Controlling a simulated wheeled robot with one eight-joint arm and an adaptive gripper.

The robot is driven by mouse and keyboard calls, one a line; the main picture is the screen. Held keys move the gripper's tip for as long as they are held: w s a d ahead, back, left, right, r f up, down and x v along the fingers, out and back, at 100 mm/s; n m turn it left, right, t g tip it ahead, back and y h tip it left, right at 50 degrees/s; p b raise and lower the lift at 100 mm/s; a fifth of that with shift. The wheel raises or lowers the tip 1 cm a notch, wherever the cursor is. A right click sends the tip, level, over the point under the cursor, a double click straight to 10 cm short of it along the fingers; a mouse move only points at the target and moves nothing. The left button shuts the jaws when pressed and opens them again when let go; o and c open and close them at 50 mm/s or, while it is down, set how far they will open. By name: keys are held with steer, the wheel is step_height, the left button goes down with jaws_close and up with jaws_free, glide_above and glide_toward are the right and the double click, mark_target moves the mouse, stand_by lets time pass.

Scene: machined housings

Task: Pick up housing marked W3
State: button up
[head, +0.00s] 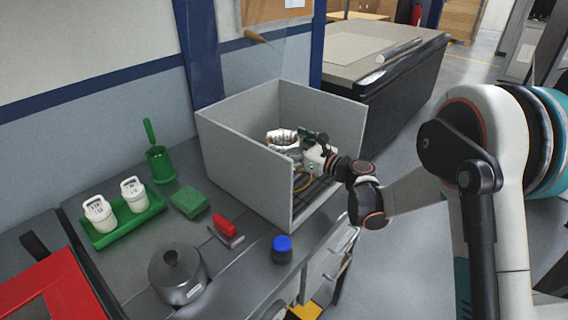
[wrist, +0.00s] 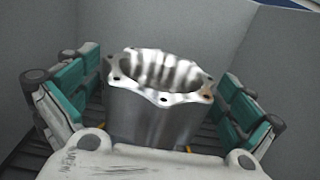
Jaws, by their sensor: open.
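A shiny metal housing (head: 281,138) with a flanged, scalloped rim stands in the grey open-topped box (head: 246,171). In the wrist view the housing (wrist: 152,122) is upright, with its open mouth facing up and small bolt holes around the rim. My gripper (wrist: 155,98) is open, with one teal-padded finger on each side of the housing and a gap showing at the upper part of each side. In the head view my gripper (head: 303,150) reaches into the box from the right. No W3 mark is readable, and the housing's lower part is hidden by my gripper.
The box walls stand close around my gripper. On the bench left of it are a green tray (head: 112,234) with two white jars, a green block (head: 189,202), a red-handled tool (head: 225,228), a grey lidded pot (head: 178,278) and a blue-capped jar (head: 282,250).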

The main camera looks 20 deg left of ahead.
steer(key=shift+w+a, duration=0.3)
steer(key=shift+a, duration=0.35)
steer(key=c, duration=1.7)
steer(key=shift+r, duration=0.15)
